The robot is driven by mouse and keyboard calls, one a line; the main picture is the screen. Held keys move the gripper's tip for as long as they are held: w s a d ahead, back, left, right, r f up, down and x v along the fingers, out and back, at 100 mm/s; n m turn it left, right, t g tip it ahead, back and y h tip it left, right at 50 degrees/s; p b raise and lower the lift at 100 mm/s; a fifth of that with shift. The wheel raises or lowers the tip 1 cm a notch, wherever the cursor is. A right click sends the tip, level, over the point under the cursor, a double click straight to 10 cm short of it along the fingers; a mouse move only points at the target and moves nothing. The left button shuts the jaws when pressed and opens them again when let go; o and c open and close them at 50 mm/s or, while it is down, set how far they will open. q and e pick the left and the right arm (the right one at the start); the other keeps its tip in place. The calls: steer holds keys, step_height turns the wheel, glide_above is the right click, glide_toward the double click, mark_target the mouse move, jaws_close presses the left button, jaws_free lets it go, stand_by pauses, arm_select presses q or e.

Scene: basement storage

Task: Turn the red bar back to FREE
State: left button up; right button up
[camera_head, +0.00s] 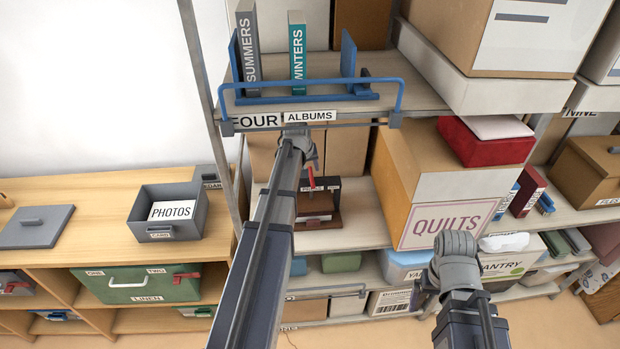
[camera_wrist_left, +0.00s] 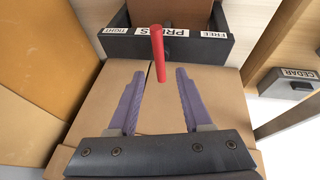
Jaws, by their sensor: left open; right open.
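The red bar (camera_wrist_left: 158,53) stands out from the dark press (camera_wrist_left: 118,46) in the left wrist view. Its near end shows between the tips of my open left gripper (camera_wrist_left: 159,74), with a gap on each side; contact is not visible. The press front carries the labels TIGHT at left, PRESS in the middle and FREE at right. The bar crosses the PRESS label. In the head view the press (camera_head: 317,222) sits on a middle shelf with the bar (camera_head: 311,179) upright, just below my left gripper (camera_head: 308,150). My right gripper (camera_head: 457,243) is before the lower shelves, away from the press.
A blue rail (camera_head: 310,82) and the ALBUMS shelf lie above my left gripper. The QUILTS box (camera_head: 447,222) stands right of the press. Cardboard boxes (camera_wrist_left: 105,95) lie close below my fingers in the wrist view. A grey CEDAR box (camera_wrist_left: 290,88) is at right.

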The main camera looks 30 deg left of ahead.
mark_target(311, 174)
arm_select(q)
steer(key=b+x, duration=0.2)
steer(key=x, duration=0.2)
steer(key=shift+b, duration=0.3)
steer(key=shift+r, duration=0.1)
jaws_close()
